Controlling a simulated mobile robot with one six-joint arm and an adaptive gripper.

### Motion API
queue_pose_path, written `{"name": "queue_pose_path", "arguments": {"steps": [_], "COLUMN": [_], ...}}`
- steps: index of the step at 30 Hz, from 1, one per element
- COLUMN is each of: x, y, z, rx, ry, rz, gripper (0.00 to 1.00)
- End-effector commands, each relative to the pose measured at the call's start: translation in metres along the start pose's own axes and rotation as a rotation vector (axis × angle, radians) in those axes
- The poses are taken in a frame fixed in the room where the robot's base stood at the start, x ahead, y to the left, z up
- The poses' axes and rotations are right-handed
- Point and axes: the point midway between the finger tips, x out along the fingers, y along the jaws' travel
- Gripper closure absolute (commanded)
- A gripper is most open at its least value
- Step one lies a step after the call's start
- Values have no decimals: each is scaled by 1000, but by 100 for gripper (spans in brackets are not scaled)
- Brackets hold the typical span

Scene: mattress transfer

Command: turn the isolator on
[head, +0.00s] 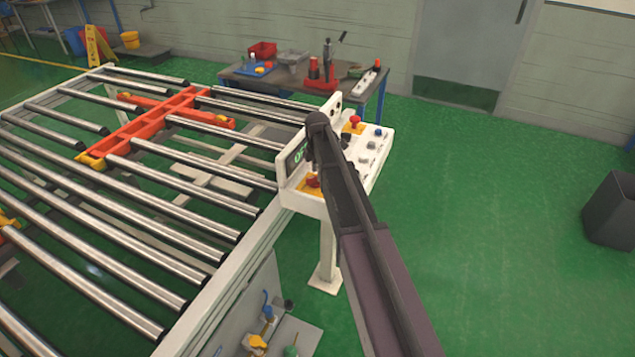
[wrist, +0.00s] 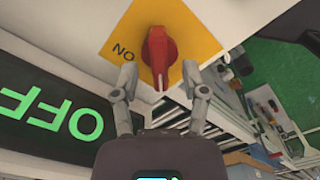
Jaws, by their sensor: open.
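The isolator is a red rotary knob (wrist: 158,52) on a yellow plate (wrist: 185,25) marked "ON". In the wrist view its handle points down the picture, between the fingers. My gripper (wrist: 158,78) is open, with one finger on each side of the knob's lower end; I cannot tell whether they touch it. A dark display (wrist: 40,112) beside the plate reads "OFF" in green, upside down in this view. In the head view the red knob (head: 313,181) is on the white control panel (head: 372,176), and my arm covers part of the panel.
The panel also carries a red button (head: 354,119) on yellow and several other knobs. A roller conveyor (head: 130,210) with an orange frame is at left. A workbench (head: 290,84) stands behind. Green floor at right is clear up to a dark bin (head: 610,210).

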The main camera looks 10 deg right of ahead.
Motion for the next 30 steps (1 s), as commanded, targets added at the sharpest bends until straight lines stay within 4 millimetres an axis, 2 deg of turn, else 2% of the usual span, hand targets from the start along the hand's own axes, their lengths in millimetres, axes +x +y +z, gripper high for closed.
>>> {"name": "queue_pose_path", "arguments": {"steps": [1, 9, 23, 24, 27, 30], "x": [8, 20, 22, 22, 22, 22], "y": [0, 0, 0, 0, 0, 0], "z": [0, 0, 0, 0, 0, 0], "rx": [0, 0, 0, 0, 0, 0], "ry": [0, 0, 0, 0, 0, 0], "rz": [0, 0, 0, 0, 0, 0], "gripper": [43, 43, 43, 46, 76, 100]}}
